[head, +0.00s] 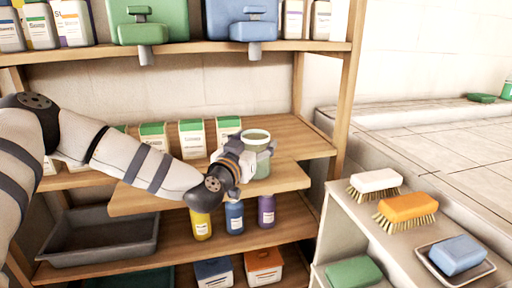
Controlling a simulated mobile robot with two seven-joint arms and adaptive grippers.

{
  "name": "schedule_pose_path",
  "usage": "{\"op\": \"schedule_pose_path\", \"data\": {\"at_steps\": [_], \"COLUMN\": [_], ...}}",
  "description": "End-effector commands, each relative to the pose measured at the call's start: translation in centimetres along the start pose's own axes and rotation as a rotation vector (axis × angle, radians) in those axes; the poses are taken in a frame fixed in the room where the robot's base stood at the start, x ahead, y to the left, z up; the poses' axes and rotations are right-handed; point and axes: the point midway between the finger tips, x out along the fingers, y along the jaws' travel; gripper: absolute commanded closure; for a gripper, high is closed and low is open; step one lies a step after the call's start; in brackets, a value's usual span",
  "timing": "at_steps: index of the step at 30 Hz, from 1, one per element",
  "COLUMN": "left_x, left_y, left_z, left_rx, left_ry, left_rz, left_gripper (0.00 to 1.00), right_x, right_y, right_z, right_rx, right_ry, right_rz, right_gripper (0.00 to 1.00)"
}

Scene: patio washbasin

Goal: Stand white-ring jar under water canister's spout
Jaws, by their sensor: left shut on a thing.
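The jar (262,165) is greenish with a white ring (257,137) around its top. It is upright over the front wooden board of the middle shelf. I cannot tell whether its base touches the board. My left gripper (245,165) is shut on the jar from its left side and hides part of it. A blue canister (240,17) with a grey spout (255,51) sits on the top shelf, above the jar. A green canister (150,15) with a grey spout (146,56) stands left of it. No readable label shows which holds water. My right gripper is not in view.
Green-topped cartons (191,138) stand behind my left arm. Several bottles (235,217) and a grey tray (100,238) are on the shelf below. Brushes (406,210) and a blue soap (456,254) lie at right. The board (285,180) right of the jar is clear.

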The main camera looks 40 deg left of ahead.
Motion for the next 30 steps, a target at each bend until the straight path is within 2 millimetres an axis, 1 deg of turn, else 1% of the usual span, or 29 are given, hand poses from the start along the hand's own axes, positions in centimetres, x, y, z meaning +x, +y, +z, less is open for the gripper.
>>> {"op": "schedule_pose_path", "data": {"at_steps": [3, 7, 8, 9, 10, 19, 22, 23, 26, 30], "left_x": [0.0, 0.0, 0.0, 0.0, 0.0, 0.0, -0.2, -0.6, -2.7, -6.5], "left_y": [0.0, 0.0, 0.0, 0.0, 0.0, 0.0, 0.0, 0.0, 0.0, 0.0], "left_z": [-0.3, 0.2, 0.1, 0.1, 0.1, 0.1, -0.5, -0.5, -0.7, -0.8], "left_rx": [0.0, 0.001, 0.0, 0.0, 0.0, 0.0, -0.002, -0.002, -0.003, -0.005], "left_ry": [0.003, 0.002, 0.002, 0.002, 0.002, 0.002, 0.003, 0.003, 0.005, 0.005], "left_rz": [0.0, 0.0, 0.0, 0.0, 0.0, 0.0, 0.0, 0.0, 0.002, 0.001], "left_gripper": [0.64, 0.64, 0.32, 0.23, 0.17, 0.17, 0.17, 0.17, 0.17, 0.17], "right_x": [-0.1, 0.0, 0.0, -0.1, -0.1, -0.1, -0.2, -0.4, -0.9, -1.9], "right_y": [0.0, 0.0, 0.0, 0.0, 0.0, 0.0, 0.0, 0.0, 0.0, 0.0], "right_z": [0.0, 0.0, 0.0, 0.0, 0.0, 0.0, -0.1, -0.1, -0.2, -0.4], "right_rx": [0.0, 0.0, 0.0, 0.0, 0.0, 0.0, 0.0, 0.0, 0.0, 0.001], "right_ry": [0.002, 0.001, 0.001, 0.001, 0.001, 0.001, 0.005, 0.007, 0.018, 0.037], "right_rz": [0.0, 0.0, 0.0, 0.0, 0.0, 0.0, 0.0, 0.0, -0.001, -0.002], "right_gripper": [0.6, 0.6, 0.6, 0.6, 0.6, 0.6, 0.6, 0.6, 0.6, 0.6]}}
